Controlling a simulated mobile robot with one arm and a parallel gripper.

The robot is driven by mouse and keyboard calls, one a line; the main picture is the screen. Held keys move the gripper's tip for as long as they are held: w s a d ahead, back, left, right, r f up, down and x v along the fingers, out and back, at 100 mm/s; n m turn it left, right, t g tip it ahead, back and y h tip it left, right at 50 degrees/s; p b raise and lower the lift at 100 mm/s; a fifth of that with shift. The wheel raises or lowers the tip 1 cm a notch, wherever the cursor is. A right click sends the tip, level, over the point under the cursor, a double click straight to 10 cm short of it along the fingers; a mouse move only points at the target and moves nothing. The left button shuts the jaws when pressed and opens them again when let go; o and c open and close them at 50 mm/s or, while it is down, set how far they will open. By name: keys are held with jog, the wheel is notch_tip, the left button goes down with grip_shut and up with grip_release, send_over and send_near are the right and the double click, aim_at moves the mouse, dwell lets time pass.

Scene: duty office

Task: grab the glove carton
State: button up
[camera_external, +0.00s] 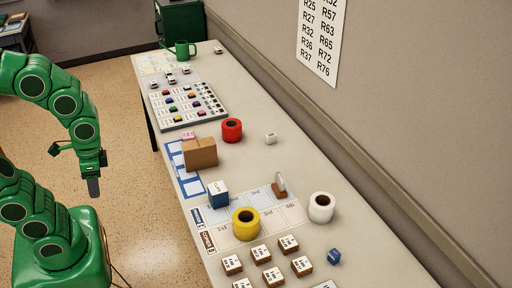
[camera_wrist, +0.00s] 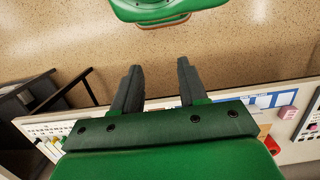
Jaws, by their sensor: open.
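The label that would name the glove carton is too small to read. A small blue box with a white printed top (camera_external: 217,193) stands upright on the table's near left part, in the external view. A small pink box (camera_external: 189,136) sits partly behind a brown cardboard box (camera_external: 200,153); a pink box also shows at the right of the wrist view (camera_wrist: 287,112). My gripper (camera_external: 93,188) hangs left of the table, over the floor, apart from all the boxes. In the wrist view its two fingers (camera_wrist: 157,75) are spread with nothing between them.
The long table (camera_external: 300,190) runs along the wall. Red (camera_external: 231,130), yellow (camera_external: 246,224) and white (camera_external: 321,207) rolls, a stamp (camera_external: 279,188) and several small labelled blocks (camera_external: 273,277) stand on it. A board with coloured pieces (camera_external: 187,106) and a green mug (camera_external: 181,49) are farther back.

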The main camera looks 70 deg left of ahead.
jog(key=o, duration=1)
jog(key=shift+c, duration=0.2)
